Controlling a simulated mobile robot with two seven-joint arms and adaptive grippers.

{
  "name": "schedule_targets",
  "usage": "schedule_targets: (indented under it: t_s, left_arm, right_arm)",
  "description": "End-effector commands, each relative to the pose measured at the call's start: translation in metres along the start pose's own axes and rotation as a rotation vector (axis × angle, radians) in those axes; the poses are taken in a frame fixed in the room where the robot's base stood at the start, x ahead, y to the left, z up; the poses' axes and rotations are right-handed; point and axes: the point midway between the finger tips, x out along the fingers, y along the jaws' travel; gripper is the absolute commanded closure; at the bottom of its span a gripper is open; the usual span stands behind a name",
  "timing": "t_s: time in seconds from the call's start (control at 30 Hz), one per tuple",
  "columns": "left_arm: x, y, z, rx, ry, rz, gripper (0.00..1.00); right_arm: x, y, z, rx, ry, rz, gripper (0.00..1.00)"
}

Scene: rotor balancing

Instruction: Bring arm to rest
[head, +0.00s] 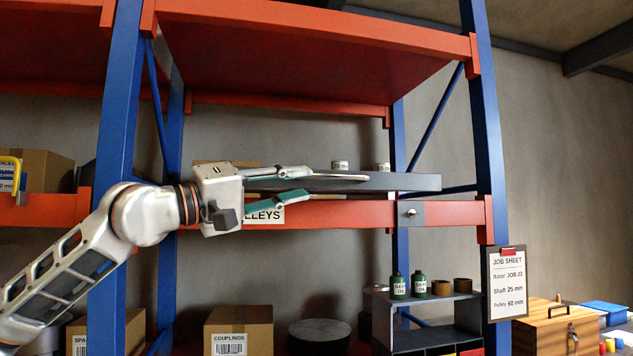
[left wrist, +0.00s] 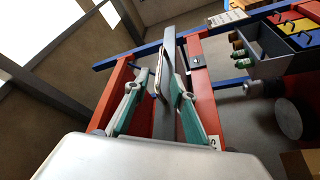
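My left gripper (head: 308,184) reaches in from the left at the middle rack level. Its two green-and-grey fingers are spread apart in the left wrist view (left wrist: 160,76). A pale metal handle (left wrist: 156,84) stands between the fingers, with a gap showing beside it; I cannot tell whether either finger touches it. The handle (head: 350,178) is on the front of a dark grey tray (head: 415,182), which sits above the red beam. The label on the beam is partly hidden by the gripper and ends in "LLEYS". My right gripper is in neither view.
A blue upright (head: 115,150) stands behind my left arm. A red beam (head: 450,213) with a small metal plate (head: 411,213) runs below the tray. Green bottles (head: 398,286) stand on a grey rack lower right. A job sheet (head: 507,285) and a wooden box (head: 545,330) are further right.

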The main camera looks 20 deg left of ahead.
Motion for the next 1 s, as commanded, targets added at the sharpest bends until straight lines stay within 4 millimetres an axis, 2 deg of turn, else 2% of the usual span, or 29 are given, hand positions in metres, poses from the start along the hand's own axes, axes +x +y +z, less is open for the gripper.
schedule_targets:
  t_s: [0.2,0.77,0.87,0.97,1.0]
  left_arm:
    - [-0.017,0.000,0.001,0.001,-0.001,-0.001,0.75]
    - [-0.015,-0.003,0.004,-0.016,-0.009,-0.001,0.75]
    - [-0.006,-0.018,0.022,-0.103,-0.052,0.000,0.75]
    - [0.008,-0.043,0.056,-0.292,-0.132,0.005,0.75]
    - [0.014,-0.055,0.072,-0.393,-0.169,0.005,0.75]
  right_arm:
    - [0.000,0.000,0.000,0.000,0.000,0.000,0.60]
    - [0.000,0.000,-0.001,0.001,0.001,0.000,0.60]
    - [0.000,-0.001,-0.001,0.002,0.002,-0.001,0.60]
    - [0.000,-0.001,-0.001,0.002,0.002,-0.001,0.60]
    - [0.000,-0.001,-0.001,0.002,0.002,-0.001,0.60]
